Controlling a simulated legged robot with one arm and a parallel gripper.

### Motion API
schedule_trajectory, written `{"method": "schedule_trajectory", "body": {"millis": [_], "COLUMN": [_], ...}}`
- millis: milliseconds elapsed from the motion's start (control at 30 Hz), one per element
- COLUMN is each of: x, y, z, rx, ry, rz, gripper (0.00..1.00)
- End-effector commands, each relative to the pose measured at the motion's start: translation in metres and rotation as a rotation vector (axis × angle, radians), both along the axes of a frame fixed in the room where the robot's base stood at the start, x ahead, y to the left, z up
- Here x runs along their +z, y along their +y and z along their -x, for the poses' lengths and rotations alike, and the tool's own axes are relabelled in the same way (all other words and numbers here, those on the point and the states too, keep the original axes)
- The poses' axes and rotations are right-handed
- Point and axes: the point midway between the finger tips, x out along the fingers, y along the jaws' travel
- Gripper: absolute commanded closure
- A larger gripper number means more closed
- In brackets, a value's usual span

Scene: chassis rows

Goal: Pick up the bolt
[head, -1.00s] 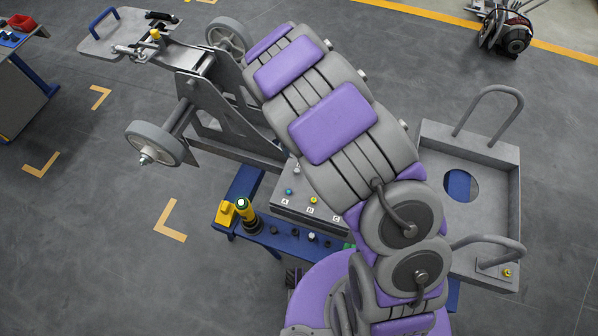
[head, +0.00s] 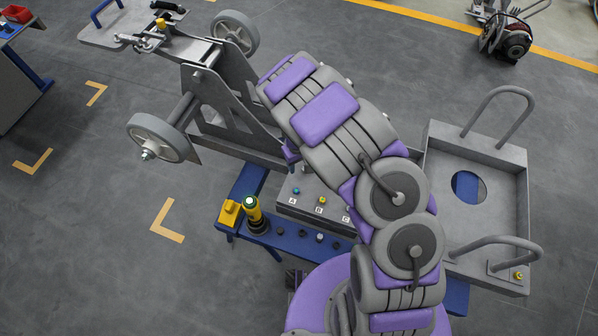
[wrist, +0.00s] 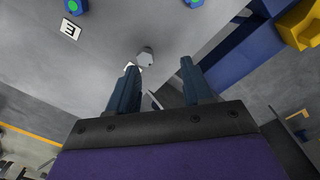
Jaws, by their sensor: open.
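A pale grey hex-headed bolt (wrist: 146,56) stands on a grey surface in the wrist view. It is near the tip of the left finger, with a white label partly hidden by that finger. My gripper (wrist: 158,71) is open, with two dark fingers apart and nothing seen between them. The bolt appears just beyond the fingertips, closer to the left one; whether it touches is unclear. In the head view my arm hides the fingers.
Two blue-and-green heads (wrist: 72,6) (wrist: 193,3) sit at the top of the wrist view. A blue bench (head: 240,190) holds a yellow-and-black tool (head: 253,214) and several dark bolts. A wheeled grey chassis (head: 215,95) stands behind; a handled grey tray (head: 505,205) is at right.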

Motion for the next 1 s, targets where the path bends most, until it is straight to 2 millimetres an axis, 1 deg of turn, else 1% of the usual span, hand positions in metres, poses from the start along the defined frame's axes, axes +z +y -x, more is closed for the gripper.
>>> {"method": "schedule_trajectory", "body": {"millis": [33,100,233,367,567,900,1000], "x": [-0.011,-0.019,-0.022,-0.022,-0.023,-0.022,-0.022], "y": [-0.004,-0.007,-0.007,-0.002,0.003,-0.004,-0.004], "z": [0.001,0.001,0.001,0.001,0.002,0.001,0.001], "rx": [-0.003,-0.004,-0.003,-0.003,-0.002,-0.003,-0.003], "ry": [0.004,0.004,0.002,0.001,0.003,0.002,0.002], "rz": [-0.003,-0.007,-0.008,0.0,0.007,-0.005,-0.004], "gripper": [0.5,0.5,0.5,0.5,0.68,1.0,1.0]}}
